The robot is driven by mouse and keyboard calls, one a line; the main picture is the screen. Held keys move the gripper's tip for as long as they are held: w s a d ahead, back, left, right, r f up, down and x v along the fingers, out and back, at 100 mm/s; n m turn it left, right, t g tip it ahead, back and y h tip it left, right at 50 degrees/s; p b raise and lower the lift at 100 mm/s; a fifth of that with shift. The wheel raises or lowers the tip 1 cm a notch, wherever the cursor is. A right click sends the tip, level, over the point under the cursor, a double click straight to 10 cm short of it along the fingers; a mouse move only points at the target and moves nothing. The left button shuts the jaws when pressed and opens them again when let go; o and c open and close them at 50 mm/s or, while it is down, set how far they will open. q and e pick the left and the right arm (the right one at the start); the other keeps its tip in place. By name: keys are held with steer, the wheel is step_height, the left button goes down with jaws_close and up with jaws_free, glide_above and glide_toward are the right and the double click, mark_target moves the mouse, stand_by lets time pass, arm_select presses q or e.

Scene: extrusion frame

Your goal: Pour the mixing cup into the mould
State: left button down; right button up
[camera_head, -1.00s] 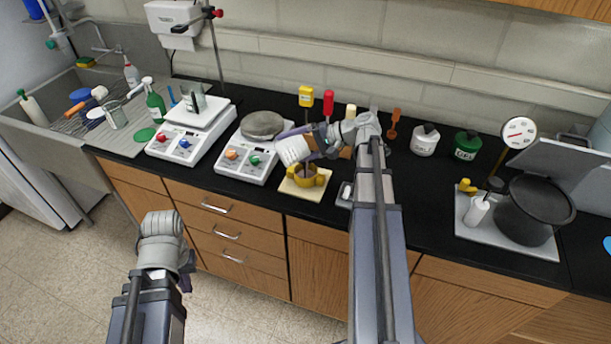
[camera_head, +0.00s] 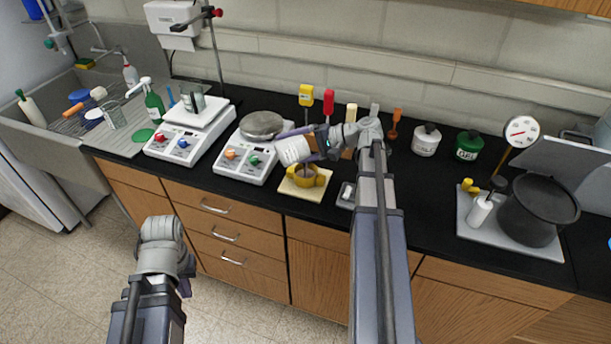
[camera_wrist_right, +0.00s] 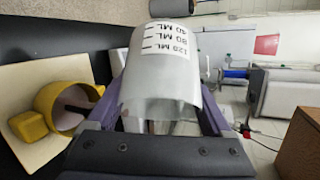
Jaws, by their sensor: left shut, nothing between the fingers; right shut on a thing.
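The mixing cup (camera_head: 294,150) is a white cup with a printed millilitre scale. My right gripper (camera_head: 312,143) is shut on it and holds it tilted above the mould, up and to the left of it. In the right wrist view the cup (camera_wrist_right: 162,85) fills the middle, between the fingers. The yellow mould (camera_head: 306,177) stands on a cream board (camera_head: 316,191) on the black bench; it also shows in the right wrist view (camera_wrist_right: 40,110), with a dark streak inside. My left gripper (camera_head: 183,287) is mostly hidden behind its wrist, low in front of the drawers, away from the bench.
Two hotplates (camera_head: 255,157) stand left of the mould, the left one carrying a beaker. A small grey scale (camera_head: 346,194) is close to the mould's right. Upright tools (camera_head: 328,102) stand behind. A black pot (camera_head: 534,208) is at the right.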

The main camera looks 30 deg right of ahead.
steer(key=shift+d+r+m+t+y+b, duration=0.15)
steer(key=shift+d+m+t+y+b, duration=0.1)
steer(key=shift+y+b, duration=0.45)
steer(key=shift+d+r+m+t+y+b, duration=0.15)
steer(key=shift+m+y+b, duration=0.2)
steer(key=shift+b, duration=0.6)
